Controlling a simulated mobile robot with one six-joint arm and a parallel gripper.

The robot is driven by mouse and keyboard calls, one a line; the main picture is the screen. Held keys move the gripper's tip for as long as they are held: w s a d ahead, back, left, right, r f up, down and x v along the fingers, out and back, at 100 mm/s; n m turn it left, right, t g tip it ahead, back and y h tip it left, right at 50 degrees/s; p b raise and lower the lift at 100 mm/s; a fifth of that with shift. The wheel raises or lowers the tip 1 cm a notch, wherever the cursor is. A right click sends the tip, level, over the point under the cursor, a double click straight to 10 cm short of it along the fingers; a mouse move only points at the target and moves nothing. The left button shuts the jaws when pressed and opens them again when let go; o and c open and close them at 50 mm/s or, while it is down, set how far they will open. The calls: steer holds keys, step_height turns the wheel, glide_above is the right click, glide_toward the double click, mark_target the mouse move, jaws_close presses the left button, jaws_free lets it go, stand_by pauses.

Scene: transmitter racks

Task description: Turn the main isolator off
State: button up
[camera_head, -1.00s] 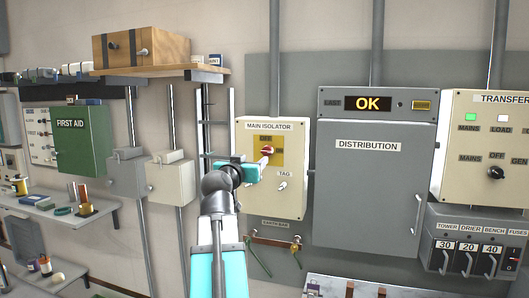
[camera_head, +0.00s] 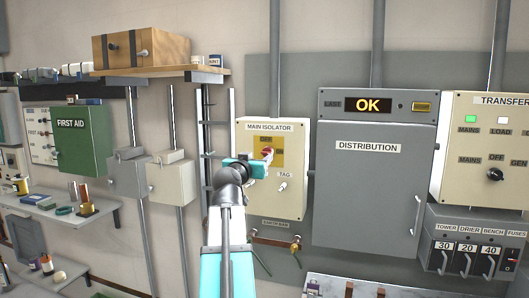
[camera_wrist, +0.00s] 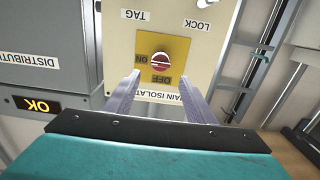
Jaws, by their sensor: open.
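The main isolator (camera_head: 247,196) is a cream wall box with a red rotary knob (camera_head: 267,153) on a yellow plate. In the wrist view, which is upside down, the knob (camera_wrist: 161,62) has a pale bar lying nearly level, roughly in line with the ON label (camera_wrist: 142,59). The OFF label (camera_wrist: 161,79) is below it there. My gripper (camera_head: 264,164) is in front of the box. In the wrist view its two grey fingers (camera_wrist: 160,78) are apart, on either side of the plate and pointing at the knob. I see no contact with the knob.
The grey distribution cabinet (camera_head: 372,185) stands right of the isolator, its display reading OK. A wooden shelf (camera_head: 160,71) with a box is above left. Two smaller wall boxes and the green first aid cabinet (camera_head: 84,137) are left. Cords hang from a bar below the isolator.

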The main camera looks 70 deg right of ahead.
mark_target(266, 152)
steer(key=shift+w+d+p, duration=0.2)
steer(key=shift+d+p, duration=1.1)
steer(key=shift+d, duration=3.05)
steer(key=c, duration=1)
steer(key=shift+a+f, duration=0.1)
steer(key=shift+a, duration=0.05)
